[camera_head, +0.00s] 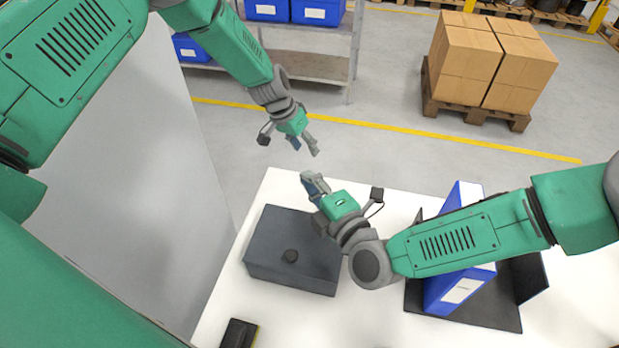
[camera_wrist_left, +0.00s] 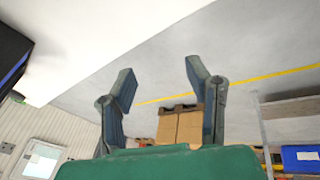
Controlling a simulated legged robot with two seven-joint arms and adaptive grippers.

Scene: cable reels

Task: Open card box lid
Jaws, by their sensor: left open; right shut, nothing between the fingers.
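The card box (camera_head: 280,268) is a dark grey box with a round black knob on its lid. It stands on the white table in the head view, and its lid looks closed. My left gripper (camera_head: 304,147) is open and empty, beyond the table's far edge and above the floor. It also shows in the left wrist view (camera_wrist_left: 157,85) with its two fingers spread apart. My right gripper (camera_head: 311,181) is shut and empty, near the table's far edge, just beyond the box. My right wrist hides part of the box's right side.
A blue binder (camera_head: 458,288) stands in a dark holder (camera_head: 490,314) to the right of the box. A small dark object (camera_head: 239,334) lies at the table's front left. Bare white table (camera_head: 300,321) shows in front of the box. Cardboard boxes (camera_head: 492,62) on a pallet stand far behind.

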